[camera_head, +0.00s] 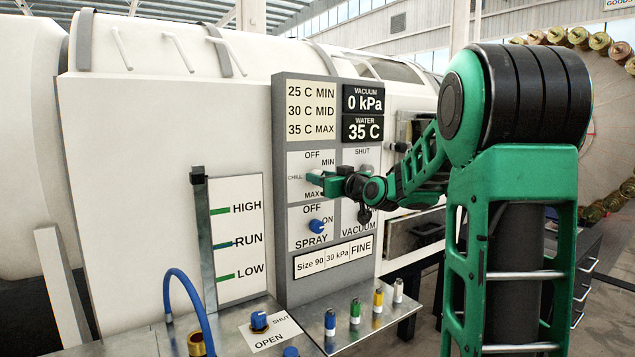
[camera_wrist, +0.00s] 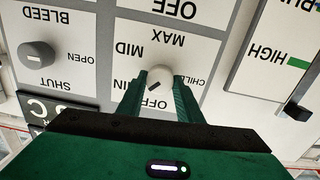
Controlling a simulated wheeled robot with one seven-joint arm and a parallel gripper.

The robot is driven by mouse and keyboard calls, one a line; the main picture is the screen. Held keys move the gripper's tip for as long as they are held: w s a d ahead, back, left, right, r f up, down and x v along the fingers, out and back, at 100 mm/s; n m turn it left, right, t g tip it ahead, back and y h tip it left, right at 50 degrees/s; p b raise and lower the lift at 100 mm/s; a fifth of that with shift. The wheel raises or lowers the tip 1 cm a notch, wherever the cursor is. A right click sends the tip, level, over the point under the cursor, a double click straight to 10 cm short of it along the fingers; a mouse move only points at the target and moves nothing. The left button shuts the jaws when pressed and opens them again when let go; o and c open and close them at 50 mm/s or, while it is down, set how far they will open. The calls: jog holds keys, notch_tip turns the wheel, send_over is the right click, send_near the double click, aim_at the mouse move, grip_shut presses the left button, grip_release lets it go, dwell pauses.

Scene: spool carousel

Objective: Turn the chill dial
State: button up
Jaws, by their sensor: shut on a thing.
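The chill dial (camera_wrist: 159,77) is a round white knob on a white plate marked OFF, MIN, MID and MAX. In the wrist view, which is upside down, a short dark mark on its face points toward the side between OFF and MIN. My gripper (camera_head: 320,181) is at the panel, its green fingers on both sides of the dial, shut on it. In the head view the fingers hide most of the dial.
The blue spray knob (camera_head: 317,225) sits just below the chill plate. The grey bleed knob (camera_wrist: 37,54) is beside it on the panel.

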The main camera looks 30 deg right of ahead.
jog(key=m, duration=1.7)
jog(key=f+m+y, duration=0.1)
jog(key=m, duration=0.8)
jog(key=shift+d+f+m, duration=0.1)
jog(key=shift+d+m, duration=0.05)
jog(key=shift+m, duration=0.15)
dwell(0.4)
jog(key=o, duration=1)
jog(key=shift+o, duration=0.2)
jog(key=shift+r, duration=0.2)
jog(key=shift+s, duration=0.1)
